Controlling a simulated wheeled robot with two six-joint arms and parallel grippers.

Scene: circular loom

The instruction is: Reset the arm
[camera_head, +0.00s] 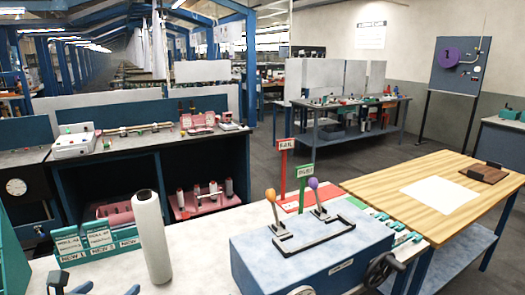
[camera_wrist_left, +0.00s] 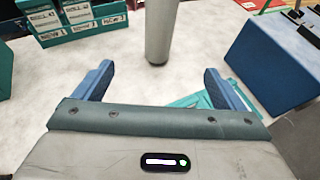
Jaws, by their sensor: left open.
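My left gripper (camera_head: 93,285) shows only by its fingertips at the bottom left edge of the head view. In the left wrist view the left gripper (camera_wrist_left: 158,68) has its two blue fingers wide apart with nothing between them. It is over the pale worktop (camera_wrist_left: 185,75). A white roll (camera_head: 150,238) stands upright on that worktop, and its base (camera_wrist_left: 158,42) shows beyond the fingers in the left wrist view. My right gripper is not in view.
A blue box (camera_head: 310,250) with two levers and a crank stands right of the roll. Teal labelled bins (camera_head: 90,243) stand left. A wooden table (camera_head: 400,185) is farther right. Some teal parts (camera_wrist_left: 200,100) lie under the right finger. Worktop around the roll is clear.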

